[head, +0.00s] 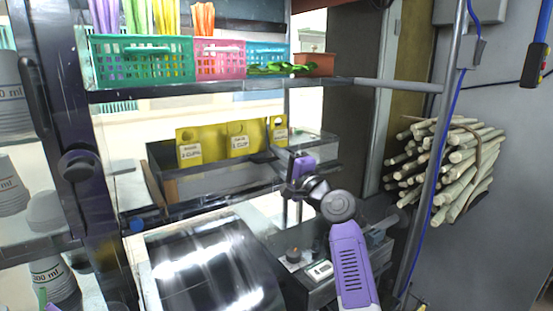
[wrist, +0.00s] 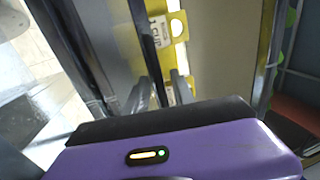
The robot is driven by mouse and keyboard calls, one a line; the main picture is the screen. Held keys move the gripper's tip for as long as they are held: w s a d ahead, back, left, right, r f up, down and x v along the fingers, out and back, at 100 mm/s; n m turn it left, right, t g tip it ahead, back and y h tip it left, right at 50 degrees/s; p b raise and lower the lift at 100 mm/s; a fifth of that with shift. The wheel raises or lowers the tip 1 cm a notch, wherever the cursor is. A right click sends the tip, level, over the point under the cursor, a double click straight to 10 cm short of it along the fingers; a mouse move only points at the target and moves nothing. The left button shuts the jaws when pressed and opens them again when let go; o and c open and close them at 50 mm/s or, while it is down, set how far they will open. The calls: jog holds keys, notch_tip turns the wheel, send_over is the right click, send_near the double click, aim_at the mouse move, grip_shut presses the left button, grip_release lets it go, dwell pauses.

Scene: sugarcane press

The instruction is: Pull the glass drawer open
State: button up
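The glass drawer (head: 215,180) is the long, dark-framed, clear-walled case in the middle of the head view, below the basket shelf. Yellow labelled cards (head: 238,140) stand along its back. My gripper (head: 264,157) is at the right part of the case, with its purple hand above the frame. In the wrist view, the fingers of my gripper (wrist: 161,92) are apart, with a yellow card (wrist: 166,30) beyond them. The dark frame edge (wrist: 80,55) runs to their left. Whether the fingers touch the drawer cannot be told.
Green, pink and blue baskets (head: 220,62) stand on the shelf above. A shiny metal panel (head: 210,265) lies below the case. A bundle of cane (head: 445,165) hangs on the right wall behind an upright pole (head: 440,130). Stacked cups (head: 50,275) stand at left.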

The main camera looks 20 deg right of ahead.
grip_shut()
jog(key=shift+f, duration=0.1)
dwell(1.1)
